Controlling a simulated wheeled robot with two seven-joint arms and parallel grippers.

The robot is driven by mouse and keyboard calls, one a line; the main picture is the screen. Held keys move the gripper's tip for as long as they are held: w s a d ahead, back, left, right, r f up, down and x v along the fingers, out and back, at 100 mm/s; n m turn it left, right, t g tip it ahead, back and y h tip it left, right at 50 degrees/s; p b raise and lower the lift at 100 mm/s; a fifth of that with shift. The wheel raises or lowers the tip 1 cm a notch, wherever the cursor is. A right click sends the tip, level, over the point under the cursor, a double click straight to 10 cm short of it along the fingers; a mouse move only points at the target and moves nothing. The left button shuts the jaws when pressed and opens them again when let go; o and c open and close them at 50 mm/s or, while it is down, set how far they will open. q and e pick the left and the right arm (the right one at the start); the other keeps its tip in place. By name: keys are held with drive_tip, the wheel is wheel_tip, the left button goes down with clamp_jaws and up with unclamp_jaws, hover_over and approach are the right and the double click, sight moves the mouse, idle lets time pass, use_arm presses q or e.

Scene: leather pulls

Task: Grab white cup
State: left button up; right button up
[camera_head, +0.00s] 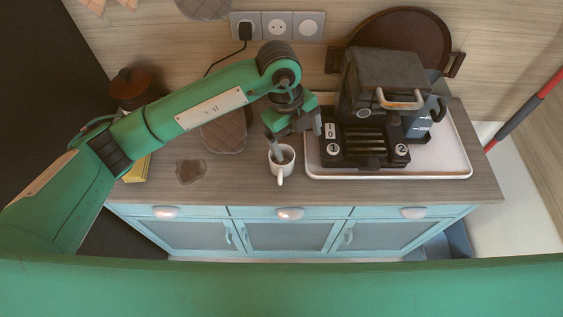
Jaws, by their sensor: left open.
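A white cup (282,168) stands upright on the wooden counter, left of the coffee machine's tray, with its handle toward the front edge. Its inside looks dark. My left gripper (296,142) is above the cup with its fingers spread wide. One finger reaches down at the cup's rim on the left; the other is to the right, near the coffee machine. I cannot tell whether the left finger touches the cup or dips inside it. My right gripper is out of view.
A black coffee machine (385,80) stands on a white tray (440,172) right of the cup. A round brown tray (400,32) leans on the wall behind. A dark stain-like patch (190,171) lies left of the cup. Blue drawers (230,212) are below the counter edge.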

sight(281, 167)
use_arm(q)
drive_tip(key=w+a+n+t+y, duration=0.1)
drive_tip(key=w+a+y, duration=0.1)
drive_tip(key=w+a, duration=0.15)
drive_tip(key=f+p, duration=0.1)
drive_tip(key=f, duration=0.4)
drive_tip(key=s+f+p, duration=0.1)
drive_tip(key=f, duration=0.2)
drive_tip(key=shift+a+p, duration=0.1)
drive_tip(key=shift+p, duration=0.25)
drive_tip(key=shift+f+p, duration=0.25)
drive_tip(key=shift+p, duration=0.05)
drive_tip(key=f, duration=0.1)
drive_tip(key=f+p, duration=0.2)
drive_tip(key=f, duration=0.1)
drive_tip(key=shift+w+d+f, duration=0.1)
drive_tip(key=shift+w+d, duration=0.05)
drive_tip(key=shift+d, duration=0.15)
drive_tip(key=shift+f, duration=0.3)
drive_tip(key=c, duration=1.2)
drive_tip(key=shift+r, duration=0.1)
